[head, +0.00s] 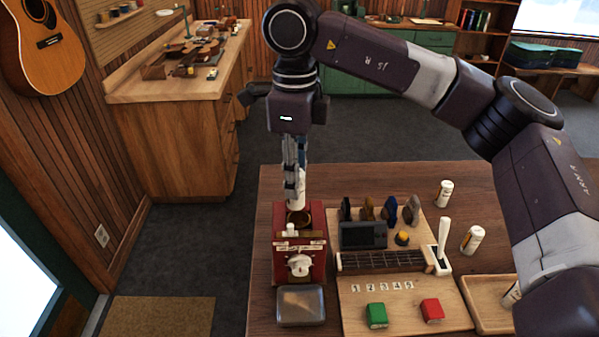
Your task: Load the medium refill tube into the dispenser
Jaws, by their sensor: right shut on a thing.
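The red dispenser (286,262) stands near the left edge of the wooden table, with a round dark opening (304,217) on top. My right gripper (295,193) points straight down over it, shut on a white refill tube (296,205). The tube is upright, and its lower end is at or just above the opening; I cannot tell whether it has entered. The fingers hide much of the tube, and no size label shows. Two other white tubes, one upright (444,194) and one tilted (472,239), are at the right. My left gripper is out of view.
A metal tin (301,306) sits in front of the dispenser. A wooden board (395,321) to its right carries a fretboard piece (385,261), a white lever (443,238), and green (376,315) and red (432,310) blocks. A wooden tray (482,300) lies at the right.

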